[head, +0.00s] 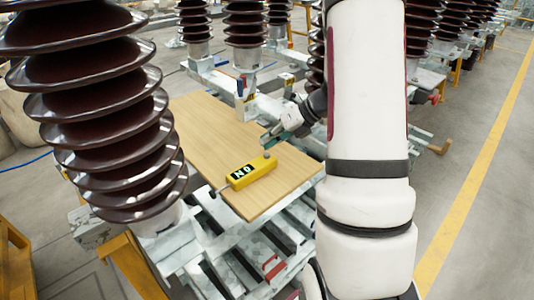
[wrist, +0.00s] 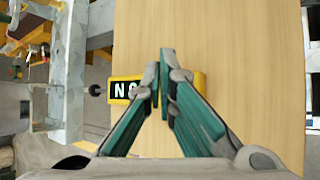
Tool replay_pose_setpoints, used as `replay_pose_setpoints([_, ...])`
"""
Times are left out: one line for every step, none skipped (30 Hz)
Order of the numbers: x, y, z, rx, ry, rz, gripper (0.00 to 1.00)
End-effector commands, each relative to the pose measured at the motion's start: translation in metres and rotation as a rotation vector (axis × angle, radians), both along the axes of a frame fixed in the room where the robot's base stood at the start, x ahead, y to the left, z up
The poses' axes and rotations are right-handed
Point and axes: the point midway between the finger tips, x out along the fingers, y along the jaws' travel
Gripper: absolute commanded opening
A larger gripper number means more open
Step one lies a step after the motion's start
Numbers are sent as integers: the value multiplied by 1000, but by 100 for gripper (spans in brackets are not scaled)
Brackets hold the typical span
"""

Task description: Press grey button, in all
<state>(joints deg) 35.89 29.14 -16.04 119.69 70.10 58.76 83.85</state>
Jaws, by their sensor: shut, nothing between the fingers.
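A yellow control box (head: 240,178) with a black label and white letters lies on a wooden board (head: 205,125). In the wrist view the box (wrist: 199,80) is partly hidden behind my fingers, and its label (wrist: 124,90) shows to their left. My gripper (head: 268,143) is shut and empty, pointing down over the far right end of the box. In the wrist view its green-and-grey fingers (wrist: 160,72) come together over the box. A small grey spot at the fingertips in the head view looks like the grey button (head: 267,155). I cannot tell whether the fingertips touch it.
The board rests on a metal frame (head: 285,232). A large brown ribbed insulator (head: 110,125) stands close at the left, with more behind the board. The board is otherwise clear.

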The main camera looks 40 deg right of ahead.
Motion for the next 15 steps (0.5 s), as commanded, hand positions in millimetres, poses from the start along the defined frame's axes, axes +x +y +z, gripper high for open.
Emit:
replay_pose_setpoints([0,0,5,-1,0,1,0])
replay_pose_setpoints([0,0,7,-1,0,1,0])
replay_pose_setpoints([-1,0,11,-1,0,1,0])
replay_pose_setpoints([-1,0,14,-1,0,1,0])
replay_pose_setpoints([-1,0,17,-1,0,1,0])
replay_pose_setpoints([-1,0,21,-1,0,1,0])
replay_pose_setpoints([-1,0,24,-1,0,1,0])
replay_pose_setpoints([-1,0,26,-1,0,1,0])
replay_pose_setpoints([-1,0,30,-1,0,1,0])
replay_pose_setpoints([-1,0,33,-1,0,1,0])
replay_pose_setpoints([-1,0,35,-1,0,1,0])
replay_pose_setpoints([-1,0,39,-1,0,1,0])
replay_pose_setpoints([-1,0,42,-1,0,1,0])
replay_pose_setpoints([-1,0,44,-1,0,1,0])
replay_pose_setpoints([-1,0,47,-1,0,1,0])
